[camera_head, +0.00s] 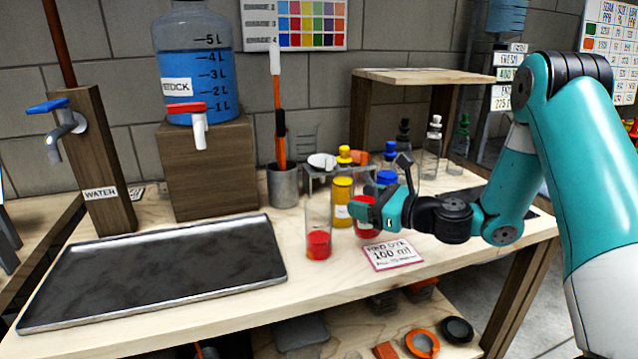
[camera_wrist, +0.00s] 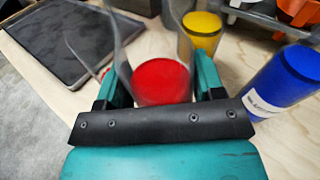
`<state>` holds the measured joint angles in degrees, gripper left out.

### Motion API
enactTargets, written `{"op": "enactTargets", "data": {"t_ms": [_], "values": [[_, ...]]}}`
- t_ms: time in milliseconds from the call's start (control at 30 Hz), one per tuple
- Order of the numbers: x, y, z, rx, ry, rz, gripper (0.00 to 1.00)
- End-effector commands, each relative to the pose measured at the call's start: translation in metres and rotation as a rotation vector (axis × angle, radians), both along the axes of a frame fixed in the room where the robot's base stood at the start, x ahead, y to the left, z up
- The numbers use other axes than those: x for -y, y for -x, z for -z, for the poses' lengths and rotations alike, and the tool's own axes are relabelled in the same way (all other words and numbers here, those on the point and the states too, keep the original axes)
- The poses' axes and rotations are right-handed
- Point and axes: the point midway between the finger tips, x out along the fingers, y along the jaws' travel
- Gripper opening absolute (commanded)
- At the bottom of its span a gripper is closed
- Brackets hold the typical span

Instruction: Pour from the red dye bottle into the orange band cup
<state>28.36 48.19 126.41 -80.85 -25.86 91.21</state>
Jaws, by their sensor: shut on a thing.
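My gripper (camera_head: 367,210) is shut on the red dye bottle (camera_head: 367,231), which shows low and partly hidden behind the fingers. In the wrist view, its red round surface (camera_wrist: 160,82) lies between my two fingers. A tall clear cup (camera_head: 318,215) stands upright on the bench just left of my gripper, with red liquid in its bottom. I cannot make out an orange band on it. The yellow dye bottle (camera_head: 343,197) stands behind my gripper, and a blue bottle (camera_wrist: 280,82) stands to the right in the wrist view.
A card reading 100 ml (camera_head: 392,254) lies in front of my gripper. A dark tray (camera_head: 150,268) fills the bench's left. A grey pot (camera_head: 283,186) and a small rack (camera_head: 322,172) with white and orange items stand behind. Several small bottles stand at the back right.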

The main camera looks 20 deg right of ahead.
Motion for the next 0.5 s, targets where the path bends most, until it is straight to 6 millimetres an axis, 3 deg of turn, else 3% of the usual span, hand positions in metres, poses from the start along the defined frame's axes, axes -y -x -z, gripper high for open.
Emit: {"op": "enactTargets", "data": {"t_ms": [500], "values": [[-0.0052, -0.0005, -0.0016, -0.012, 0.258, 0.001, 0.27]]}}
